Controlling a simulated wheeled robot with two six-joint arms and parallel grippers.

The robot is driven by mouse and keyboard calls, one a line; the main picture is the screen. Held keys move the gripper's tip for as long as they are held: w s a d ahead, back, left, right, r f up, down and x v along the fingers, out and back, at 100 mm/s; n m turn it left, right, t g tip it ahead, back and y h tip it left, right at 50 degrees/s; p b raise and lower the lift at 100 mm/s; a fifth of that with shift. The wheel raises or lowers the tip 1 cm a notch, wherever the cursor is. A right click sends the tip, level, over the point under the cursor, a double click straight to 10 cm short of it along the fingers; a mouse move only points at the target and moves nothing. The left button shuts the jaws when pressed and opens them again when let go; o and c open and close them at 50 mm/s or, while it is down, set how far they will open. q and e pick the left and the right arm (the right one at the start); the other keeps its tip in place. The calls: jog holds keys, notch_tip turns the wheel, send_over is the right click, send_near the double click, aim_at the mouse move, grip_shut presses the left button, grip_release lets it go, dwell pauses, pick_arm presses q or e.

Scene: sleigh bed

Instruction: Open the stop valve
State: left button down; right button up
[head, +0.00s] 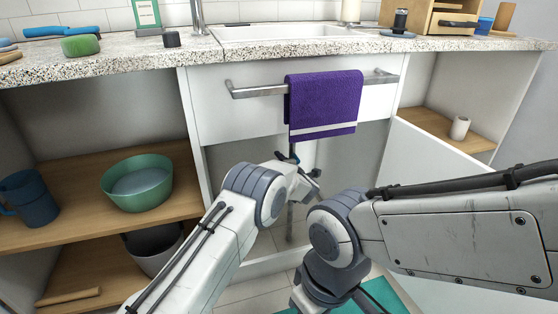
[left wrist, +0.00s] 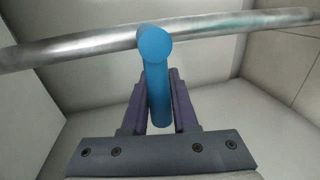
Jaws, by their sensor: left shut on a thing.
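The stop valve's blue handle (left wrist: 158,90) is a bar with a rounded end, in the middle of the left wrist view. It crosses in front of a metal pipe (left wrist: 75,52). My left gripper (left wrist: 160,82) is shut on the handle, with one purple-grey finger on each side. In the head view my left gripper (head: 308,180) is inside the open cabinet under the sink, below the towel.
A purple towel (head: 322,100) hangs on the metal rail (head: 250,91) above my left gripper. An open white cabinet door (head: 425,155) stands to the right. Shelves at left hold a green bowl (head: 138,185) and a blue mug (head: 30,198). The sink (head: 285,33) is above.

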pick_arm(q)
jog(key=shift+d+r+m+y+p, duration=0.2)
jog(key=shift+r+m+y+p, duration=0.4)
jog(key=shift+m+p, duration=0.7)
jog(key=shift+d+r+m+y+p, duration=0.15)
jog(key=shift+r+m+y+p, duration=0.15)
jog(key=shift+r+m+p, duration=0.9)
jog(key=shift+f+m, duration=0.35)
jog(key=shift+m, duration=0.05)
jog(key=c, duration=0.7)
grip_release()
